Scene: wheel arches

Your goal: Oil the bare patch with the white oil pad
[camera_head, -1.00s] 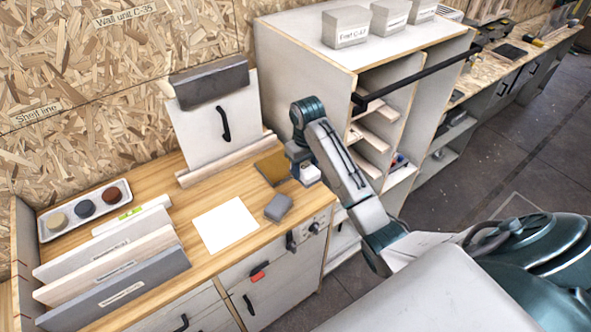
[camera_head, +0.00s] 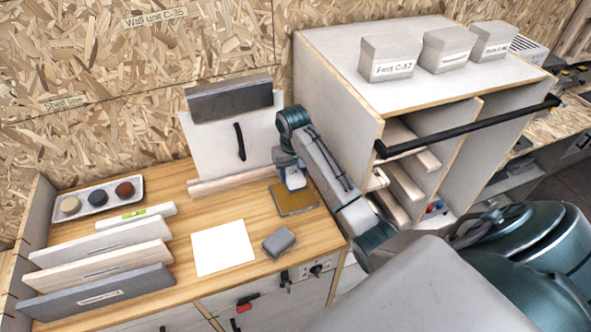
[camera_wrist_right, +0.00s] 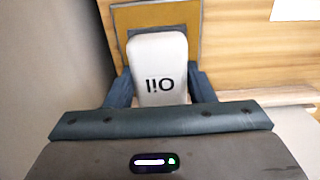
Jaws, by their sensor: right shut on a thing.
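The white oil pad (camera_wrist_right: 158,70), with "Oil" in dark letters, is between the two fingers of my right gripper (camera_wrist_right: 157,88). In the head view the pad (camera_head: 295,181) shows as a small white block below my right gripper (camera_head: 293,170). It is over the far part of a small ochre-brown panel (camera_head: 293,202) with a grey border, lying on the wooden bench. The panel also shows ahead of the pad in the right wrist view (camera_wrist_right: 158,16). I cannot tell whether the pad touches it. Which part is the bare patch is unclear. My left gripper is out of view.
A grey block (camera_head: 279,242) and a white sheet (camera_head: 222,247) lie nearby on the bench (camera_head: 180,215). A white upright panel (camera_head: 232,148) stands behind. A tray of three coloured discs (camera_head: 97,197) is at far left. A tall shelf cabinet (camera_head: 340,85) stands right.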

